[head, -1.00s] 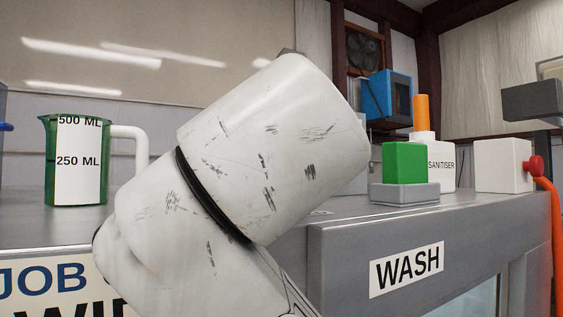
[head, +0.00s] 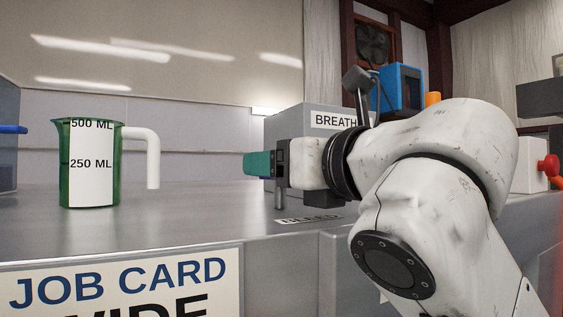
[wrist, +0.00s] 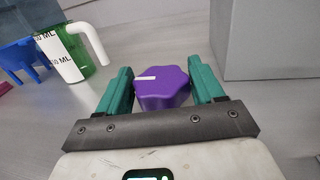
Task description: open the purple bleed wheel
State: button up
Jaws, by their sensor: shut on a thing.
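The purple bleed wheel (wrist: 168,92) is a lobed knob with a white stripe on its top, at the left of the top face. It sits between the two green fingers of my gripper (wrist: 160,68) in the wrist view. The fingers are shut on its left and right sides. In the head view my gripper (head: 258,165) points left above the counter, and its fingers hide the wheel. A short post (head: 280,196) shows below them. The BLEED label (head: 309,219) lies on the counter nearby.
A green jug (head: 90,165) with a white handle stands to the left, apart from my gripper. A grey box labelled BREATH (head: 290,122) stands close behind my gripper. The grey counter (head: 200,205) is clear between jug and gripper. Blue prongs (head: 14,129) show far left.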

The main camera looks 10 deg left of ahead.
jog(key=shift+n, duration=0.3)
jog(key=o, duration=1)
jog(key=shift+c, duration=0.2)
jog(key=shift+d, duration=0.1)
jog(key=b, duration=0.4)
send_over(352, 223)
jog(key=shift+w, duration=0.1)
